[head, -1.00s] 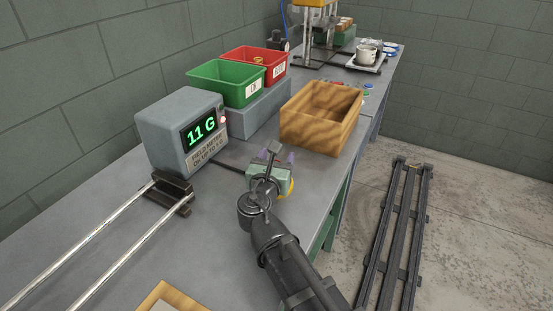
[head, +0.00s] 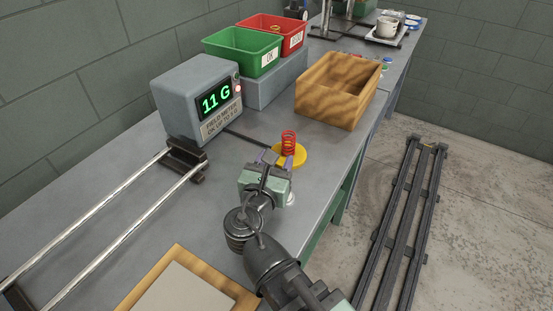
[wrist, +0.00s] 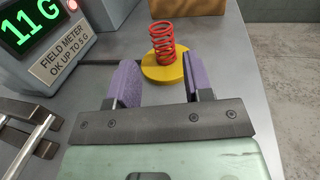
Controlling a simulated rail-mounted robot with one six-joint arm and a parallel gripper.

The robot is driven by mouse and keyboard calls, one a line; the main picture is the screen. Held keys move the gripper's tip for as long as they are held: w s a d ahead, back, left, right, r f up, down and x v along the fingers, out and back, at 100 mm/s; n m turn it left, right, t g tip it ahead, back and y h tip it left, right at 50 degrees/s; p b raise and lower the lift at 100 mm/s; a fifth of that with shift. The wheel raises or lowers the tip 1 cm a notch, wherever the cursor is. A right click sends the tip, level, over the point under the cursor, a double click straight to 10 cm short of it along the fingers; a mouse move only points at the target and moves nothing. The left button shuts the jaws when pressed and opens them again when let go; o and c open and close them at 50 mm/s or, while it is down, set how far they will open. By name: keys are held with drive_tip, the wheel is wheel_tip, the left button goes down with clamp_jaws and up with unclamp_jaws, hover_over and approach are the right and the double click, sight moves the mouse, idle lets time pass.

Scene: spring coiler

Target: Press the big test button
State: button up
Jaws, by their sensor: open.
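I cannot pick out for sure a large button marked as the test button in either view. A red coil spring (head: 289,143) stands upright on a round yellow disc (head: 299,157) on the bench. In the wrist view the spring (wrist: 163,42) and disc (wrist: 163,70) show just beyond my fingers. My gripper (head: 274,159) is open and empty, its two purple fingers apart, on the near side of the disc. It also shows in the wrist view (wrist: 160,80). A grey field meter (head: 199,98) stands at the left, reading 11 G, with "OK UP TO 5 G" on its label.
A green bin (head: 236,58) and a red bin (head: 290,38) sit on a grey block behind. A wooden box (head: 330,103) stands right of them, with small coloured buttons (head: 386,62) past it. Two metal rods (head: 90,215) lie at left. A wood-framed board (head: 185,290) lies in front.

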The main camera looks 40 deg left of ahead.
clamp_jaws()
idle(1.4)
